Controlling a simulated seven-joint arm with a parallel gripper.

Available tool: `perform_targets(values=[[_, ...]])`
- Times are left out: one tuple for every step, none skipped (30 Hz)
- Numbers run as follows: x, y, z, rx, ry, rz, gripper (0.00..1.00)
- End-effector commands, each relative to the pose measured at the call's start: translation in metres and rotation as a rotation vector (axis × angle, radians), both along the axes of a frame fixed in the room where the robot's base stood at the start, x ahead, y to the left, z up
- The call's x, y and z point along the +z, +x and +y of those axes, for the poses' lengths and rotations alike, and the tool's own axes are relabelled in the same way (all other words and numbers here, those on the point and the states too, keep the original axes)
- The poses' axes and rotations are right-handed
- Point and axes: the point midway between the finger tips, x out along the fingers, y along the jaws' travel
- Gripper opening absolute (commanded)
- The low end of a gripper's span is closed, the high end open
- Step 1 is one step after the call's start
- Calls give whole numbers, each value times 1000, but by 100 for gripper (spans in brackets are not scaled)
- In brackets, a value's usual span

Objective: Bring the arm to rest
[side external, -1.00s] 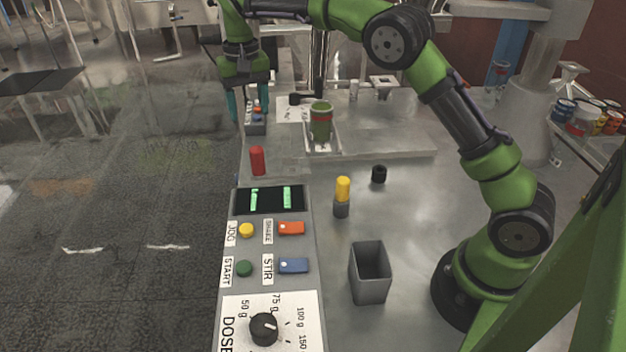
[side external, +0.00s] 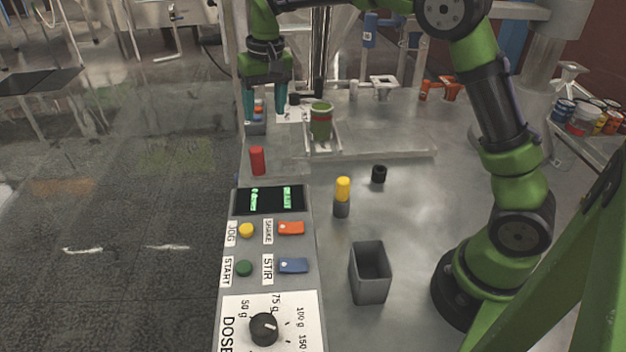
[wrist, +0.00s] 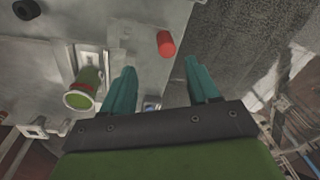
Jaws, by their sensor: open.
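My gripper (side external: 265,102) hangs at the back left of the bench in the side view, its teal fingers pointing down. The fingers are apart with nothing between them. In the wrist view my gripper (wrist: 163,82) also shows open and empty. It is up above the bench, apart from the green container (side external: 321,122) that stands on a small tray to its right. That green container (wrist: 84,90) shows left of the fingers in the wrist view. A red cylinder (side external: 257,160) stands on the bench in front of my gripper.
A control panel (side external: 270,250) with buttons, switches and a dose dial lies at the front. A grey open bin (side external: 370,272), a yellow-and-grey cylinder (side external: 342,197) and a black cap (side external: 379,174) stand on the bench. Cans (side external: 580,118) sit at the right. The bench middle is mostly clear.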

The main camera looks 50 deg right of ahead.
Motion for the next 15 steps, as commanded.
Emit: perform_targets(values=[[10,-19,-1,7,18,-32,60],[15,-29,-1,12,26,-51,60],[19,-44,-1,19,38,-77,60],[22,-55,-1,21,49,-96,60],[26,-66,-1,24,57,-116,60],[29,-82,-1,27,68,-143,60],[31,-93,-1,27,75,-165,60],[33,-105,0,30,81,-185,60],[34,-121,0,31,90,-212,60],[35,-132,0,32,96,-234,60],[36,-144,0,32,101,-255,60],[35,-160,1,32,108,-284,60],[34,-171,1,31,111,-304,60],[34,-182,1,30,115,-325,60],[32,-197,2,28,119,-352,60]])
